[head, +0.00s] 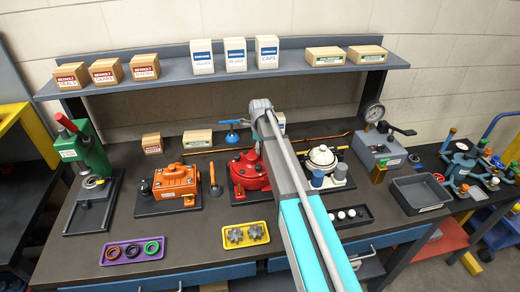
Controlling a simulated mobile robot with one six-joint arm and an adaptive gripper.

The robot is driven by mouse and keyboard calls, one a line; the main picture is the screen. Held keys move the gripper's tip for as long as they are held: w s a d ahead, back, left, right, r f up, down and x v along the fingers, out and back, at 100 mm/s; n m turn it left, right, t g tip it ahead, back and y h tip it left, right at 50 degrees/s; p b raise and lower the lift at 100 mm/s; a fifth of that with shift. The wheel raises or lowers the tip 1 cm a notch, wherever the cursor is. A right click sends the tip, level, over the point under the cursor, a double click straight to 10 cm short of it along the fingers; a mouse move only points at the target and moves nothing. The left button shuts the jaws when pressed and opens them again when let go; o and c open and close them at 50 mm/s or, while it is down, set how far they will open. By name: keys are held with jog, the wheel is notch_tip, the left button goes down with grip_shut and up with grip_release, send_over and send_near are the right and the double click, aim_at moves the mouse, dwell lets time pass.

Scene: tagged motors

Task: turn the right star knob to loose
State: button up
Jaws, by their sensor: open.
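Two dark grey star-shaped pieces sit side by side in a small yellow tray (246,245) at the front middle of the bench. The right star piece (257,231) is close to the left one (235,236). They look like star knobs, but the view is too small to tell how they are fixed or what marks they carry. My arm crosses the picture from the bottom right up to the middle, to the right of the tray. My gripper does not show.
A red motor (248,172), an orange motor (176,183) and a cream motor (320,157) stand behind. A purple tray (132,259) holds rings. A green press (85,155) is at left, a gauge box (378,146) and grey bin (420,192) at right. Bench between the two front trays is clear.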

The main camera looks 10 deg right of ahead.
grip_shut()
